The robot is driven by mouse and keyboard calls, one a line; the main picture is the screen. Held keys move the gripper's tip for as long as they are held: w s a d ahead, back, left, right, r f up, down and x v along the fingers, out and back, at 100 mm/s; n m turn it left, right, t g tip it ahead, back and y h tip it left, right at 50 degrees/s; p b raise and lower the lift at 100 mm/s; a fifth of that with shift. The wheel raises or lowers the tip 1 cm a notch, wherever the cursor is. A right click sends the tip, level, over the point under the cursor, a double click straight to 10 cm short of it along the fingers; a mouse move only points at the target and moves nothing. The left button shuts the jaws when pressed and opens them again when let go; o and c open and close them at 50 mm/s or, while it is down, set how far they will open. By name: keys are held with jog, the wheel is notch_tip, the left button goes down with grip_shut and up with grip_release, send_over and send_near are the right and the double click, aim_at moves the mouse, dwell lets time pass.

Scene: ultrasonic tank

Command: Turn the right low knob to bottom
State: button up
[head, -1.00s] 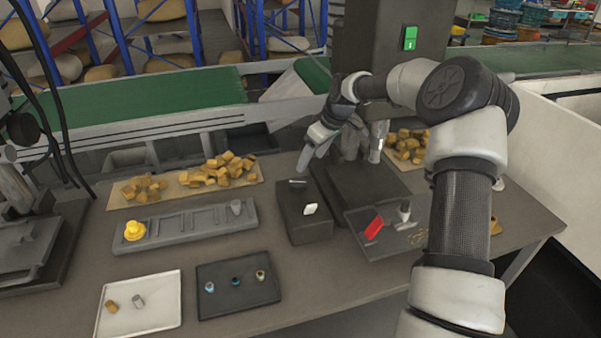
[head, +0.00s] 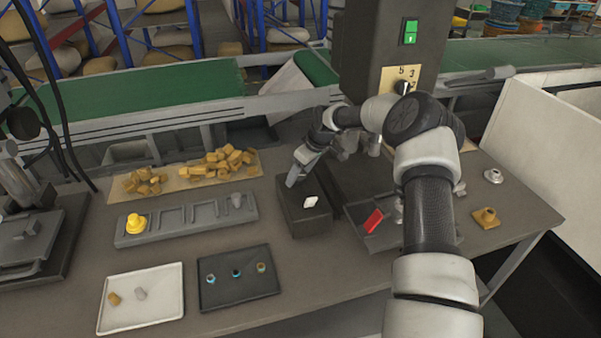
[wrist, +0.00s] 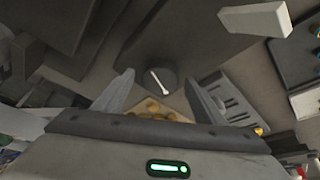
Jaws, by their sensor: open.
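My gripper (head: 294,178) is open and empty over the left rear part of a dark box (head: 305,222) in the head view. In the wrist view a dark round knob (wrist: 160,80) with a pale pointer lies between my open fingers (wrist: 159,86), seemingly apart from both. Its pointer slants from upper left to lower right. In the head view my gripper hides this knob. Another knob (head: 404,88) sits on a numbered yellow plate on the tall dark machine. I cannot tell from the frames which is the right low knob.
A red piece (head: 373,221) lies on a grey plate to the right. A black tray (head: 222,303), a white tray (head: 172,324) and a grey rack (head: 165,238) stand to the left.

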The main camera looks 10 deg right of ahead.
jog(key=c, duration=1)
jog(key=shift+w+d+f+n+g+y+b, duration=0.1)
jog(key=shift+f+n+g+y+b, duration=0.1)
jog(key=shift+n+b, duration=0.35)
jog(key=shift+w+f+n+g+y+b, duration=0.1)
jog(key=shift+n+y+b, duration=0.1)
jog(key=shift+n+b, duration=0.35)
jog(key=shift+c, duration=0.2)
jog(key=shift+r+n+g+y+b, duration=0.35)
jog(key=shift+n+b, duration=0.4)
jog(key=shift+n, duration=0.45)
jog(key=shift+c, duration=0.2)
jog(key=shift+o, duration=0.2)
jog(key=o, duration=1)
jog(key=shift+o, duration=0.2)
jog(key=shift+r, duration=0.1)
